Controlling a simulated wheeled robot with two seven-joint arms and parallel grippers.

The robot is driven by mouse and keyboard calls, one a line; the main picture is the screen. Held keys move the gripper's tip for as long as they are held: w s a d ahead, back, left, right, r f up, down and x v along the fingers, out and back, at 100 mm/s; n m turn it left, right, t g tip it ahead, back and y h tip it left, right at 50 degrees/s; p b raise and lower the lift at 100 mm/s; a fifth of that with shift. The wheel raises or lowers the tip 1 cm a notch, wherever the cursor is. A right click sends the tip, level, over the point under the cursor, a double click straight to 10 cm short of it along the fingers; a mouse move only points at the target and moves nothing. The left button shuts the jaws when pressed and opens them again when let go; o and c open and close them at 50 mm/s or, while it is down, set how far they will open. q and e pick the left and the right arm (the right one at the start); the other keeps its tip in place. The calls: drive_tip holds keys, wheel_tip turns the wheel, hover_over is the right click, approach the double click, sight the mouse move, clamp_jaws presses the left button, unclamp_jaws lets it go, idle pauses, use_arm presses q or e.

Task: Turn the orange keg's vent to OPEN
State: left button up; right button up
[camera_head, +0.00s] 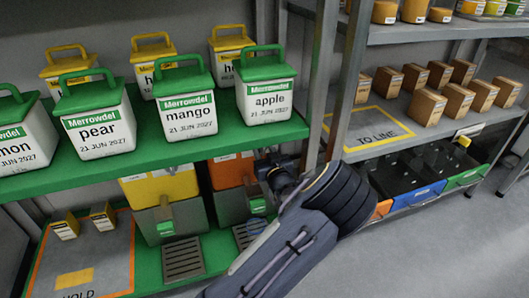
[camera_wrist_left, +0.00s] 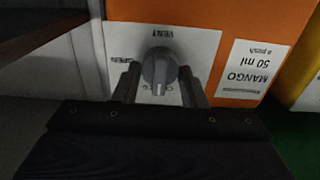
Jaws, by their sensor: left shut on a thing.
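The orange keg (camera_head: 228,171) stands under the green shelf, partly hidden by the shelf edge and my left gripper (camera_head: 270,164). In the left wrist view, the orange keg (camera_wrist_left: 240,28) carries a pale VENT plate (camera_wrist_left: 203,45) that appears upside down. A grey vent knob (camera_wrist_left: 158,68) sits on it, its grip bar pointing down in the picture, toward a partly covered label. A label that looks like OPEN is at the plate's left. My left gripper (camera_wrist_left: 158,88) is shut on the knob, one finger on each side. My right gripper is not in view.
A yellow keg (camera_head: 160,188) stands left of the orange one. Labelled boxes with green lids, such as apple (camera_head: 265,95), fill the shelf above. A metal rack post (camera_head: 320,75) stands close to my left gripper. Coloured bins (camera_head: 412,192) sit at right.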

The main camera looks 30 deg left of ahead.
use_arm(q)
drive_tip(key=shift+r+m+p, duration=0.2)
drive_tip(key=shift+m+p, duration=1.5)
drive_tip(key=shift+p, duration=0.1)
drive_tip(key=m+p, duration=0.3)
drive_tip(key=m, duration=0.1)
drive_tip(key=m+p, duration=0.1)
drive_tip(key=m, duration=0.4)
drive_tip(key=shift+f+p, duration=0.1)
drive_tip(key=shift+p, duration=0.25)
drive_tip(key=m+p, duration=0.1)
drive_tip(key=m, duration=0.4)
drive_tip(key=shift+f, duration=0.1)
drive_tip(key=shift+m, duration=0.4)
drive_tip(key=o, duration=1)
